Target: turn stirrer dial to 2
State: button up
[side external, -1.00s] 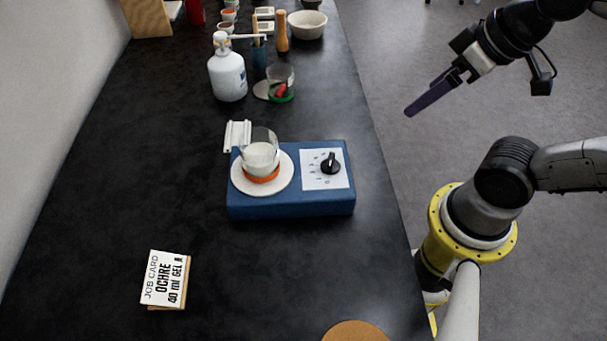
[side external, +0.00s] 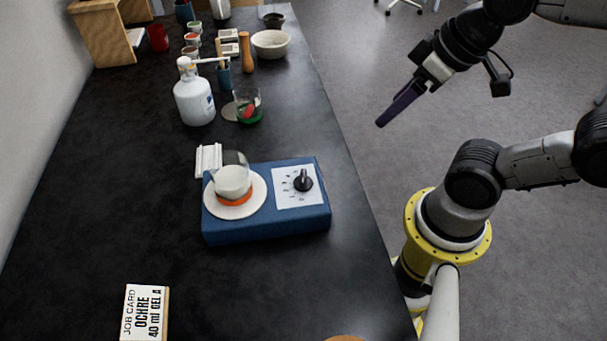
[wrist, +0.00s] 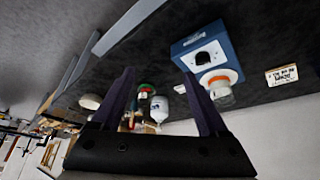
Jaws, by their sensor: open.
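The blue stirrer (side external: 265,222) stands on the dark bench. Its black dial (side external: 303,181) sits on a white scale plate (side external: 284,198) at the right of its top; the scale marks are too small to read. A glass beaker (side external: 233,178) with white contents and an orange band stands on the round white plate (side external: 212,207). My gripper (side external: 381,122) is in the air off the bench's right edge, apart from the dial. In the wrist view my gripper (wrist: 160,80) is open with nothing between its fingers, and the stirrer (wrist: 187,42) lies beyond the right finger.
A white bottle (side external: 194,102), a beaker with red and green contents (side external: 248,108), a wooden pestle (side external: 247,54) and a white bowl (side external: 271,44) stand farther back. A job card (side external: 144,312) reading OCHRE 40 ml GEL A is at the front. Bench around the stirrer is mostly clear.

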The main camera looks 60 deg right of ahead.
jog(key=w+a+r+n+g, duration=0.2)
jog(key=w+r, duration=0.1)
jog(key=n+g, duration=0.3)
jog(key=n, duration=0.1)
send_over(304, 176)
notch_tip(304, 176, down, 3)
notch_tip(304, 176, down, 13)
jog(key=shift+f, duration=0.1)
grip_shut()
